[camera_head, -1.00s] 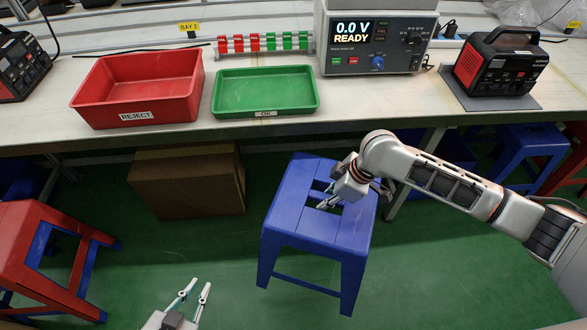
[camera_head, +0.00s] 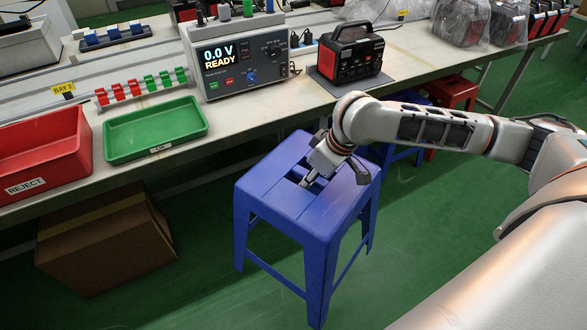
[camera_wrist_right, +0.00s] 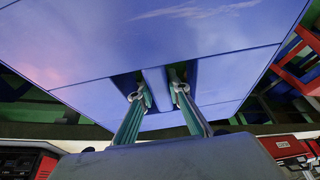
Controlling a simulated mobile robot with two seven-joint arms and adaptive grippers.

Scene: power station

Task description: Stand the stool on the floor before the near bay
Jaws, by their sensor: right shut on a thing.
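The blue stool (camera_head: 262,188) is upright in front of the workbench, with slots in the middle of its seat. My right gripper (camera_head: 306,184) reaches down from above and is shut on the bar between the seat slots. In the right wrist view, its two fingers (camera_wrist_right: 158,90) go into the slots on either side of the bar in the blue seat (camera_wrist_right: 190,45). I cannot tell whether the stool's feet touch the floor. A yellow BAY 2 sign (camera_head: 63,88) stands on the bench at the left. My left gripper is out of view.
The workbench (camera_head: 255,130) carries a red REJECT bin (camera_head: 40,155), a green tray (camera_head: 155,130), a tester (camera_head: 235,55) and a black-red power unit (camera_head: 350,55). A cardboard box (camera_head: 105,240) is under it. Other stools (camera_head: 450,92) stand beyond my arm. Green floor is clear at front left.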

